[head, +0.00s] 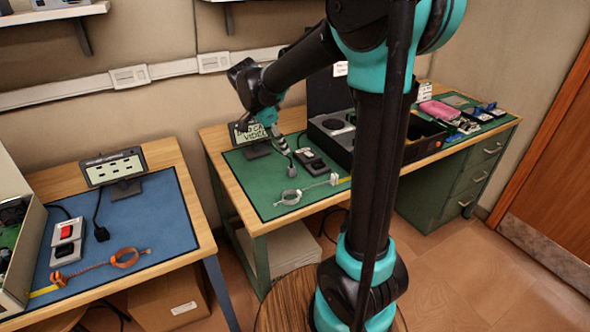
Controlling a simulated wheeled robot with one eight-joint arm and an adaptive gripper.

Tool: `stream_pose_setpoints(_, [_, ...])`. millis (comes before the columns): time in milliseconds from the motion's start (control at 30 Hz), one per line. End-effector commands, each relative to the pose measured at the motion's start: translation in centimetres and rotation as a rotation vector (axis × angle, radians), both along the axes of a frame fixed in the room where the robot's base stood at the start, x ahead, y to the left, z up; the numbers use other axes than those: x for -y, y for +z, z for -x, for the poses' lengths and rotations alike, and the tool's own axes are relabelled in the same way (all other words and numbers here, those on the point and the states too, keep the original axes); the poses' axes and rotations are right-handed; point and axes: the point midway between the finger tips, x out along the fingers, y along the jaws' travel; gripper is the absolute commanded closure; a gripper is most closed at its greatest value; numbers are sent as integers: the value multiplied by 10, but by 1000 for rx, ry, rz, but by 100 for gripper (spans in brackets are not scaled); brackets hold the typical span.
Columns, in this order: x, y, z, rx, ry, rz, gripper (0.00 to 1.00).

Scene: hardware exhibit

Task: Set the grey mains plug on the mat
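My gripper (279,143) is small and far off in the head view, pointing down over the back left part of the green mat (262,187) on the right-hand bench. It is in front of a small screen. I cannot make out whether its fingers are apart or closed. A dark plug on a cable (291,171) lies on the green mat just below the gripper, beside a grey and black switch box (311,161). Its colour is too dark and small to confirm as grey. A blue mat (150,210) covers the left-hand bench, with a dark cable plug (101,233) on it.
A wrist strap (290,197) lies on the green mat's front. A black open case (340,142) stands right of the gripper. A small screen (257,134) stands behind it. The left bench holds another screen (113,168), a red-switched box (67,240) and an orange strap (125,257).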

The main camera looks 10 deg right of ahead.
Motion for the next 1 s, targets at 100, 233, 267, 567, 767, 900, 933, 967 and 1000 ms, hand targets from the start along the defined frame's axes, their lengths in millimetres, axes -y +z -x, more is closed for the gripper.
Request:
stream_pose_setpoints(100, [22, -15, 26, -34, 140, -34, 61])
stream_pose_setpoints(233, [49, -41, 68, -65, 385, -79, 61])
stream_pose_setpoints(267, [54, -47, 78, -69, 447, -86, 61])
stream_pose_setpoints(567, [83, -106, 172, -30, 990, -73, 61])
stream_pose_setpoints(767, [86, -125, 202, 0, 1171, -27, 61])
stream_pose_setpoints(900, [86, -128, 206, 4, 1204, -16, 61])
stream_pose_setpoints(933, [86, -128, 206, 5, 1205, -16, 61])
stream_pose_setpoints(967, [86, -128, 206, 5, 1205, -16, 61])
stream_pose_setpoints(1000, [86, -128, 206, 4, 1205, -16, 61])
